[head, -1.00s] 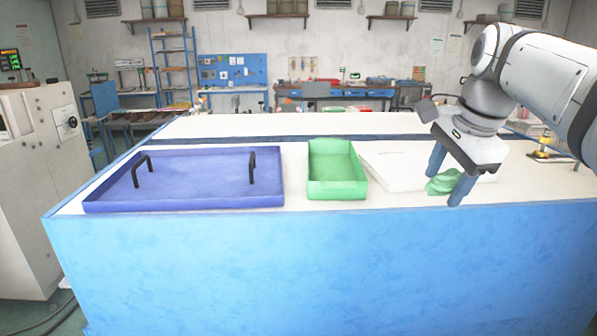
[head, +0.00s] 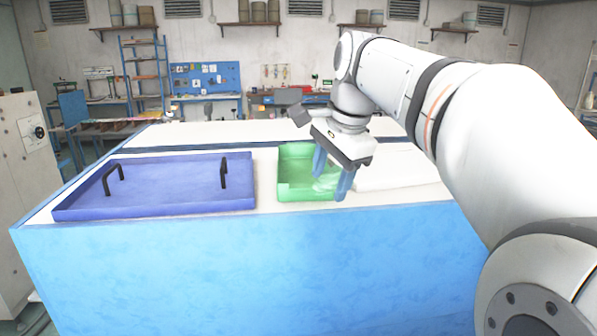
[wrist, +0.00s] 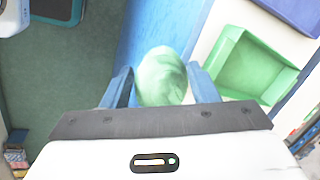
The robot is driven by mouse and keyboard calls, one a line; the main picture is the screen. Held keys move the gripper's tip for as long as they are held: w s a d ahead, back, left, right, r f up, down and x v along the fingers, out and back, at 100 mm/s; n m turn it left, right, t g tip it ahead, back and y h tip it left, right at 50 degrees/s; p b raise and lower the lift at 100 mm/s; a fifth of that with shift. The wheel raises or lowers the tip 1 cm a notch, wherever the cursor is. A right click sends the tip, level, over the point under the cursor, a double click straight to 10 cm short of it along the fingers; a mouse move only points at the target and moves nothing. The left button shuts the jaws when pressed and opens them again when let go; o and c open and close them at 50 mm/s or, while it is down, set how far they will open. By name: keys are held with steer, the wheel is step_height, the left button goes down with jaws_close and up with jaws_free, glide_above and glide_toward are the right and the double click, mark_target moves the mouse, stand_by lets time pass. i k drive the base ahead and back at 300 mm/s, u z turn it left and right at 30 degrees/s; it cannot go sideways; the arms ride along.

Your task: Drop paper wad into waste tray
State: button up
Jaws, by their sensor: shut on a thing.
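The paper wad is a crumpled pale green lump (head: 327,182) between the blue fingers of my gripper (head: 331,186). In the wrist view the wad (wrist: 161,80) sits between the two fingers (wrist: 160,88), and my gripper is shut on it. The open green tray (head: 301,194) stands on the bench and looks empty in its visible part. In the head view the gripper and wad overlap the tray's front right.
A wide blue tray (head: 160,182) with two black handles lies left of the green tray. A flat white item (head: 400,170) lies to its right. The bench's blue front (head: 250,260) drops to the floor. The white bench top behind the trays is clear.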

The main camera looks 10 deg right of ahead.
mark_target(308, 175)
steer(key=u, duration=0.1)
steer(key=i, duration=1)
steer(key=z, duration=0.1)
